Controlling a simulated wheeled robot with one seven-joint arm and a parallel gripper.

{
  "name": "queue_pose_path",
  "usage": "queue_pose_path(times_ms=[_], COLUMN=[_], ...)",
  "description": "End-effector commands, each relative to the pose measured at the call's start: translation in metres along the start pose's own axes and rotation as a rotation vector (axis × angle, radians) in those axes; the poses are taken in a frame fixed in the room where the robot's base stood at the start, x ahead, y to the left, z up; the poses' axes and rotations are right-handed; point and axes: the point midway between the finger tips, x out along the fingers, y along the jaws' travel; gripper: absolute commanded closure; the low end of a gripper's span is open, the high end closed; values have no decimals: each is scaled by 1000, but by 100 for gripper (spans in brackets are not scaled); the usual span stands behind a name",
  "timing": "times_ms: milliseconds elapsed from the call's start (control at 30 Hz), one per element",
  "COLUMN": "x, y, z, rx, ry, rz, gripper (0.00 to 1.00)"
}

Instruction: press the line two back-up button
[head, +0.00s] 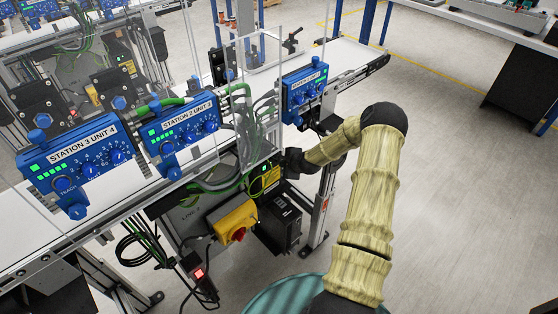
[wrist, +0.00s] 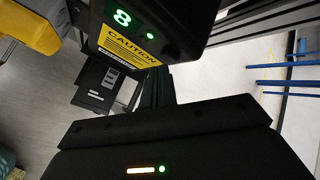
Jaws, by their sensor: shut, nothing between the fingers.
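My gripper (head: 293,162) is dark and small at the end of my arm in the head view, beside the conveyor frame under the Station 1 panel. The dark part of it with a small lit bar fills the bottom of the wrist view (wrist: 160,145). It is shut and empty; its fingertips are hard to make out. A black unit with a green "8" and a yellow CAUTION label (wrist: 130,47) is close in front of it. I cannot make out a button marked as line two back-up. A faint "LINE" label shows on the grey cabinet (head: 190,218).
A yellow box with a red knob (head: 236,222) sticks out of the cabinet. A red-lit switch (head: 198,274) hangs lower, among cables. A black box (head: 280,222) stands below my gripper. Blue station panels (head: 183,126) line the conveyor above.

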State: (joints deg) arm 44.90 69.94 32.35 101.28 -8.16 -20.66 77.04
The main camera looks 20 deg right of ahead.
Motion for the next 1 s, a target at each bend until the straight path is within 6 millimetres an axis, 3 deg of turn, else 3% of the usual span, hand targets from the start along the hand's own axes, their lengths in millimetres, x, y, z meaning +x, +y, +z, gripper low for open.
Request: queue_pose_path(times_ms=[533, 1000], x=[-7, -33], y=[5, 24], z=[-6, -24], rx=[2, 3], ry=[1, 1], rz=[0, 1], gripper=[100, 100])
